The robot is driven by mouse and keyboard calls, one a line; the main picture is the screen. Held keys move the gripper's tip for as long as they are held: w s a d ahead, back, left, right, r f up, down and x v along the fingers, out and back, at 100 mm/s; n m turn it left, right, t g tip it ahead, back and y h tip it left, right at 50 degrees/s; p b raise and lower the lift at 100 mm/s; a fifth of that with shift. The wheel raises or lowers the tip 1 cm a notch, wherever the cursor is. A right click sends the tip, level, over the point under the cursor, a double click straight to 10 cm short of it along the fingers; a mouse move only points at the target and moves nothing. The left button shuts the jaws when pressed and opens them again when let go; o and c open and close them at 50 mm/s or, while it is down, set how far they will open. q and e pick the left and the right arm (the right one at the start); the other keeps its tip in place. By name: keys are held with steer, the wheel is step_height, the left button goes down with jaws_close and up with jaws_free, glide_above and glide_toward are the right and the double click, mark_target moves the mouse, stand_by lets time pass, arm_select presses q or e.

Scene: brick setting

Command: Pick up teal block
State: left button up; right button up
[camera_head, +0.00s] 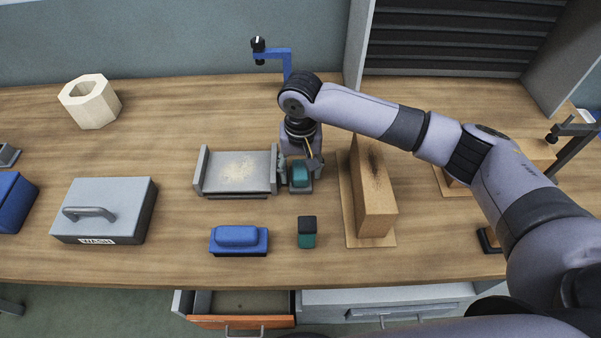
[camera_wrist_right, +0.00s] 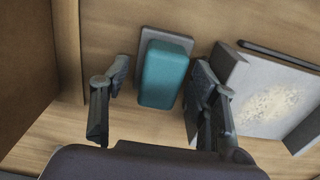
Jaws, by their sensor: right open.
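The teal block (camera_head: 299,175) lies on a small grey base beside the right end of the grey tray. My right gripper (camera_head: 298,163) is above it, pointing down. In the right wrist view the teal block (camera_wrist_right: 162,75) shows between the two spread fingers of the right gripper (camera_wrist_right: 160,78), with a gap on both sides. The right gripper is open and holds nothing. My left gripper is not in view.
A grey tray (camera_head: 201,173) stands close on the left, a tall wooden block (camera_head: 375,205) close on the right. A grey "WASH" box (camera_head: 120,192) and an open drawer (camera_head: 240,321) also show.

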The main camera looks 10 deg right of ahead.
steer(key=shift+f, duration=0.15)
jaws_close()
stand_by(0.6)
